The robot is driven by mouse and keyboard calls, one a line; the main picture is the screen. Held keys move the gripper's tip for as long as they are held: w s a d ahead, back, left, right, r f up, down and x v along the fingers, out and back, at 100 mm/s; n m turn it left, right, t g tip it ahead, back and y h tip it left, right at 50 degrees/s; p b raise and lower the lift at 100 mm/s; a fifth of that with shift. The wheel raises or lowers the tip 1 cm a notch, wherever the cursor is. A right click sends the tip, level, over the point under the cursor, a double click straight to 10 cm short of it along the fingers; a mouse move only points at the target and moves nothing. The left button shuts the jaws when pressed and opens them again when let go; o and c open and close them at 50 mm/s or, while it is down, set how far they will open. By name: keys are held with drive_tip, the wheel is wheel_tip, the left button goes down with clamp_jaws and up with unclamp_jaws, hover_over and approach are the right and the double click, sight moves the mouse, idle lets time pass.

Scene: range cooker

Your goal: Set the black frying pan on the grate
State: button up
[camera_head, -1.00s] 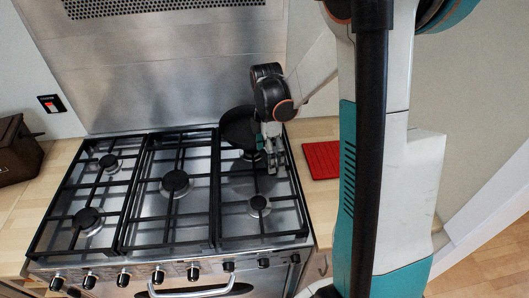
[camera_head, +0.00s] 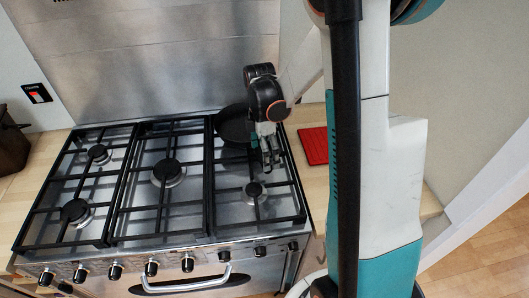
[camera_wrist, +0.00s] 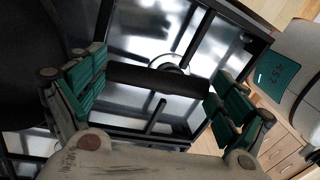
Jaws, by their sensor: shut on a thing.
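The black frying pan (camera_head: 230,127) is over the back right part of the cooker's grate (camera_head: 209,190), partly hidden by my wrist. A dark reflection or shadow lies below it. I cannot tell whether its base touches the bars. My gripper (camera_head: 267,150) is at the pan's right front side, pointing down over the right-hand grate section. In the wrist view, my gripper (camera_wrist: 155,90) has a black bar, seemingly the pan's handle (camera_wrist: 155,79), between its green finger pads. The dark pan body (camera_wrist: 25,60) fills the left edge there.
The left and middle grate sections are empty, with bare burners such as the middle burner (camera_head: 168,173). A red mat (camera_head: 313,146) lies on the wooden counter right of the cooker. A metal backsplash (camera_head: 150,65) stands close behind. A dark brown object (camera_head: 10,145) is at the far left.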

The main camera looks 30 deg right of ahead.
drive_tip(key=shift+f+b, duration=0.5)
drive_tip(key=shift+b, duration=0.1)
idle(1.4)
drive_tip(key=o, duration=1.5)
drive_tip(key=r, duration=0.4)
drive_tip(key=w+r, duration=0.1)
drive_tip(key=r, duration=0.3)
drive_tip(key=w+r, duration=0.1)
drive_tip(key=r, duration=0.2)
drive_tip(key=shift+d+r, duration=0.2)
drive_tip(key=shift+r, duration=0.2)
drive_tip(key=shift+a, duration=0.1)
